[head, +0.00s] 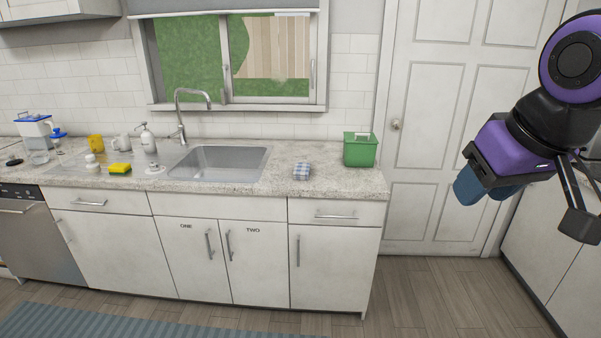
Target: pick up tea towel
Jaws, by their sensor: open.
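The tea towel (302,171) is a small folded cloth in a blue and white check. It lies on the counter to the right of the sink and to the left of a green box. My gripper (524,206) hangs in the air at the right side of the head view, in front of the door area. It is open, and I see no towel in it. It is well apart from the towel, to its right and nearer to the camera.
The counter (345,182) is bare around the towel. The green box (360,150) stands near its right end. Floor in front is clear except a striped rug (120,325).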

